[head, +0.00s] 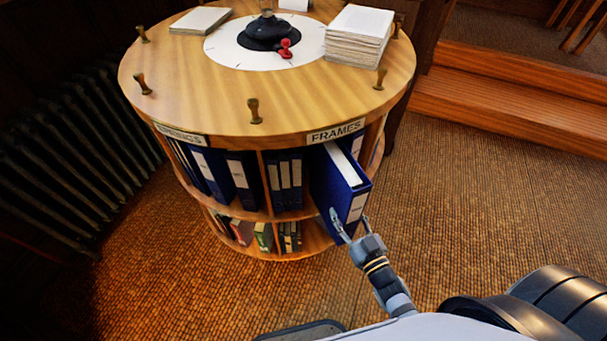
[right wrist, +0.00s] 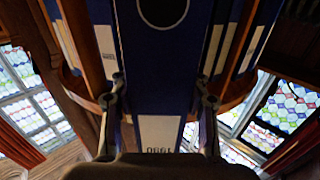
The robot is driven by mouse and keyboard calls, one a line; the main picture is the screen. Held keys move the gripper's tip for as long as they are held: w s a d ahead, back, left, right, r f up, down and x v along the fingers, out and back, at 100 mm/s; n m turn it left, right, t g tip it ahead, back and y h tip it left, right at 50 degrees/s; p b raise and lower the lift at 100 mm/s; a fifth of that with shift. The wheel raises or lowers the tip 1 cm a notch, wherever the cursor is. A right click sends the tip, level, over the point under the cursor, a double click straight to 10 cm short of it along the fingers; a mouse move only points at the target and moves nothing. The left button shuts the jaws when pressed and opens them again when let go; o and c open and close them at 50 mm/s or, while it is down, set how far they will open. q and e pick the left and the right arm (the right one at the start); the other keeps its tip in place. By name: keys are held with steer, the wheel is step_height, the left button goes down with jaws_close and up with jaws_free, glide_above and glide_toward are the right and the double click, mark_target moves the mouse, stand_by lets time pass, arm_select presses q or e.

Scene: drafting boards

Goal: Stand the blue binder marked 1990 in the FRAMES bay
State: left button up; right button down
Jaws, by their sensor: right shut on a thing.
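The blue binder (head: 334,192) stands upright with its spine outward, partly inside the FRAMES bay of the round wooden stand and jutting past its edge. The bay's FRAMES label (head: 336,131) is on the rim above it. My right gripper (head: 341,224) is shut on the lower part of the binder. In the right wrist view, the fingers (right wrist: 161,84) lie on both sides of the binder (right wrist: 158,68), whose spine label reads 1990 upside down. The binder's inner end is hidden inside the bay. My left gripper is not in view.
Blue binders (head: 285,180) fill the space left of the held one, and another binder (head: 353,145) shows behind it. More stand on the lower shelf (head: 266,238). The round top (head: 220,110) has upright pegs, paper stacks and a dark-based object. Open floor lies right.

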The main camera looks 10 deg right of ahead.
mark_target(339, 201)
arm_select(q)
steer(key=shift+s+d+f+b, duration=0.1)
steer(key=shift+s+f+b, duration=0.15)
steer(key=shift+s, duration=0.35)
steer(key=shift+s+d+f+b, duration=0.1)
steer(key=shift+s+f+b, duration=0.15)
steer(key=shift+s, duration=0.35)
arm_select(e)
steer(key=w+a+f, duration=0.1)
steer(key=w, duration=0.7)
steer(key=w+a+f, duration=0.2)
steer(key=w, duration=0.7)
steer(key=shift+w, duration=0.2)
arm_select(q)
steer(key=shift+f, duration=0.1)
arm_select(e)
steer(key=shift+f, duration=0.2)
steer(key=c, duration=0.9)
jaws_free()
steer(key=shift+s, duration=0.1)
steer(key=shift+c, duration=0.2)
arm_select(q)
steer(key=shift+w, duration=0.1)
